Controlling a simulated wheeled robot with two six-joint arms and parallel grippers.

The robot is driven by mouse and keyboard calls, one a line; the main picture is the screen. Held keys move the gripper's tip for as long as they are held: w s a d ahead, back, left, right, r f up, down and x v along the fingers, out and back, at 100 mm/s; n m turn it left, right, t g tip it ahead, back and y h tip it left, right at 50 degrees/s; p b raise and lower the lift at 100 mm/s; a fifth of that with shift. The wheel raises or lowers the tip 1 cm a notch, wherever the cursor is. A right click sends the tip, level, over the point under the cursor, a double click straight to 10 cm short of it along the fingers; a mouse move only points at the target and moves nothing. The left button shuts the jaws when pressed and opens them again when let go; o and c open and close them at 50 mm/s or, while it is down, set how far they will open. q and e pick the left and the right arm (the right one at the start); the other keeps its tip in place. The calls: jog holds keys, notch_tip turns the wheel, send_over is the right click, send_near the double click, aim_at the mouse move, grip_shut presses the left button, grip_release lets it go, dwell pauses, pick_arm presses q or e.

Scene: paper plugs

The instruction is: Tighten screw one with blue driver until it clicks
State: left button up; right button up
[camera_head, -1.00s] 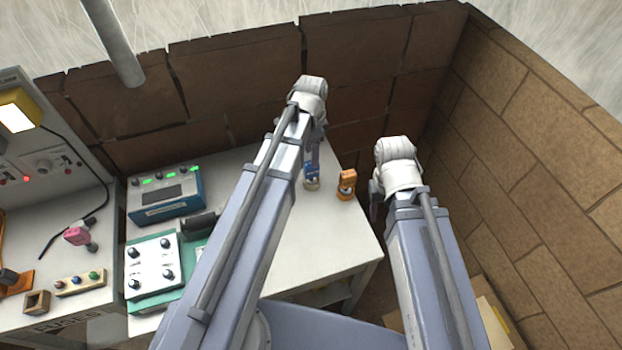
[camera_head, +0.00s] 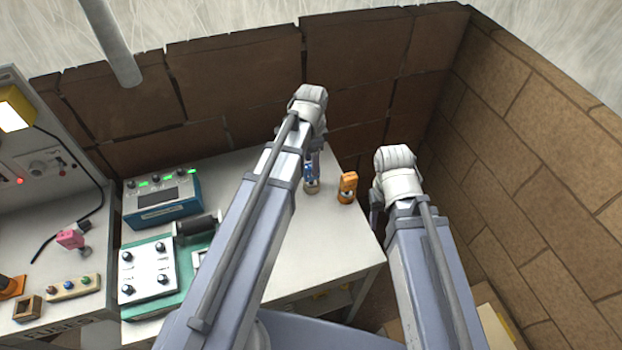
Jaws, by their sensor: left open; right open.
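The blue driver (camera_head: 310,184) stands on the white table just below my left wrist, partly hidden by my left arm. My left gripper (camera_head: 316,166) hangs down right beside it, mostly hidden; I cannot tell whether it touches the driver. It is open. A white panel (camera_head: 149,273) with several dark round heads sits on a green base at the table's left; I cannot read which is screw one. My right gripper (camera_head: 376,203) is open at the table's right edge, right of the orange driver, and mostly hidden by my arm.
The orange driver (camera_head: 347,187) stands near the right edge. A teal box (camera_head: 162,200) with green lights and a black cylinder (camera_head: 197,224) are behind the panel. A fuse bench (camera_head: 70,310) adjoins at left. Brick walls (camera_head: 540,180) close the back and right.

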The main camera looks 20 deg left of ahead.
pick_arm(q)
jog(key=shift+f+b, duration=0.85)
jog(key=shift+f, duration=0.2)
grip_shut()
dwell(1.0)
jog(key=shift+r, duration=0.1)
jog(key=shift+r+p, duration=3.5)
jog(key=shift+p, duration=0.1)
jog(key=shift+f, duration=0.1)
